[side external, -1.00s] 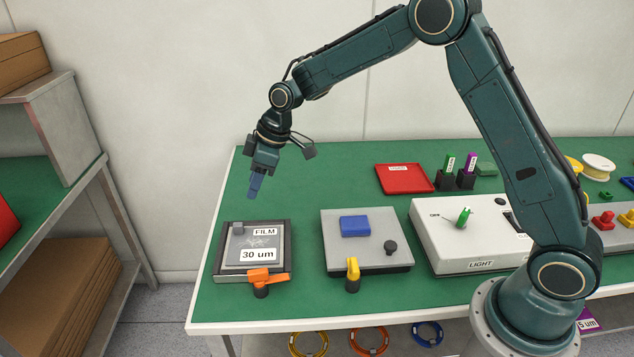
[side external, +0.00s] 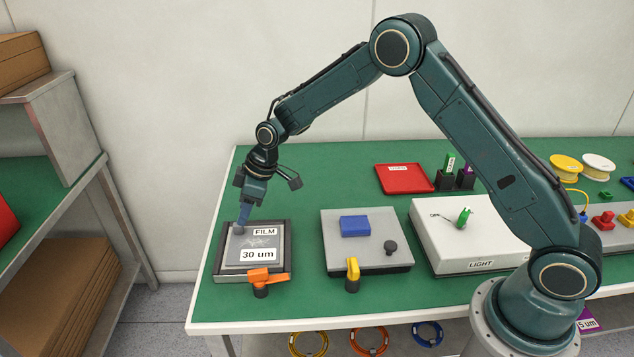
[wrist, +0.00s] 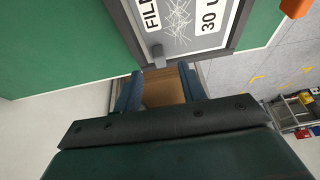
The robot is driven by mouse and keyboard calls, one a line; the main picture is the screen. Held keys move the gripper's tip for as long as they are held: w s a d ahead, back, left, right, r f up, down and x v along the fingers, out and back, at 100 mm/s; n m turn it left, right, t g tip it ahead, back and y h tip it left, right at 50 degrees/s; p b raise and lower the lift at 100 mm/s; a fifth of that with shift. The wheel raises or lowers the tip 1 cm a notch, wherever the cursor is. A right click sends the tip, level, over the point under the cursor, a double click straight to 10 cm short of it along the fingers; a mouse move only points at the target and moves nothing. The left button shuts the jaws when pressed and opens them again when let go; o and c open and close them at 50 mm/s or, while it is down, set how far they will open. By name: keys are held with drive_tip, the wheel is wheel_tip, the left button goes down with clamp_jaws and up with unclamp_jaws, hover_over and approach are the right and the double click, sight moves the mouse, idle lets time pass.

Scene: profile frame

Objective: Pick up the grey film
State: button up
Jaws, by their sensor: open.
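The grey film (side external: 262,240) lies flat in a dark frame (side external: 286,250) at the left end of the green table, with white labels "FILM" and "30 um" and pale scratch-like marks. It also shows in the wrist view (wrist: 181,36). A small grey tab (wrist: 157,52) stands at its edge nearest my gripper. My gripper (side external: 243,218) is low over the film's back left corner, pointing down. In the wrist view its blue fingers (wrist: 160,88) are apart with nothing between them; the tab is just beyond them. In the side view the fingertips partly hide the tab.
An orange clamp (side external: 266,278) sits at the frame's front edge. To the right are a grey plate with a blue block (side external: 355,226), a yellow clamp (side external: 352,272), and a white light box (side external: 440,250). A red tray (side external: 403,178) lies behind. Green table between them is clear.

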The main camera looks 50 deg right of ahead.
sight(254, 241)
drive_tip(key=shift+x, duration=2.45)
drive_tip(key=shift+c, duration=0.4)
clamp_jaws()
